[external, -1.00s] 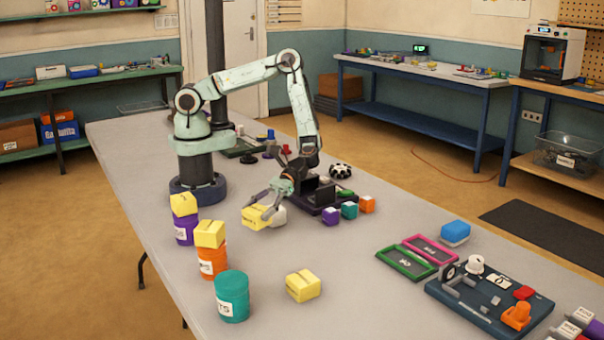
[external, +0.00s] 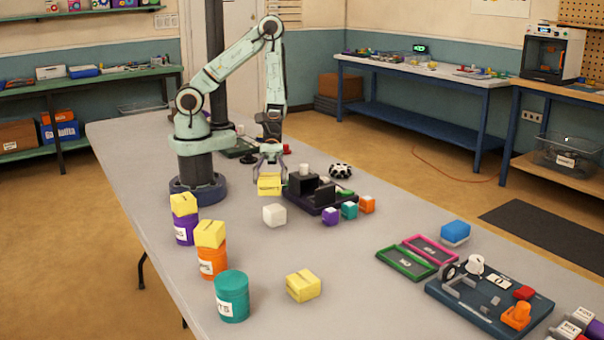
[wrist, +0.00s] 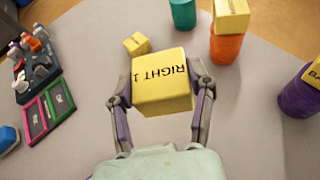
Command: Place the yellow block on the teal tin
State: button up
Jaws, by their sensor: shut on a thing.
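My gripper (external: 270,165) is shut on a yellow block (external: 269,185), which appears held above the table. In the wrist view the block (wrist: 162,85) sits between both fingers and reads "RIGHT 1". The teal tin (external: 232,298) stands upright at the front left of the table with a bare lid; it also shows at the top of the wrist view (wrist: 182,14). Another yellow block (external: 303,286) lies on the table right of the teal tin. An orange tin (external: 212,263) and a purple tin (external: 185,230) each carry a yellow block.
A white block (external: 274,215) lies on the table in front of the held block. A dark holder (external: 320,200) with small colored cubes beside it is to the right. Green and pink trays (external: 408,263) and a dark kit board (external: 488,300) are further right.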

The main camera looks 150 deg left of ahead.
jog(key=w+d+r+m+g+h, duration=0.1)
jog(key=w+d+r, duration=0.25)
jog(key=d, duration=0.45)
jog(key=w+d+r+m+h, duration=0.1)
jog(key=w+d+r, duration=0.1)
jog(key=d+r, duration=0.4)
send_over(232, 277)
jog(key=s, duration=0.1)
jog(key=shift+g, duration=0.3)
notch_tip(232, 277, down, 10)
jog(key=shift+a+f, duration=0.1)
jog(key=shift+w+f, duration=0.45)
jog(key=shift+f, duration=1.6)
jog(key=shift+f, duration=0.15)
jog(key=o, duration=1.2)
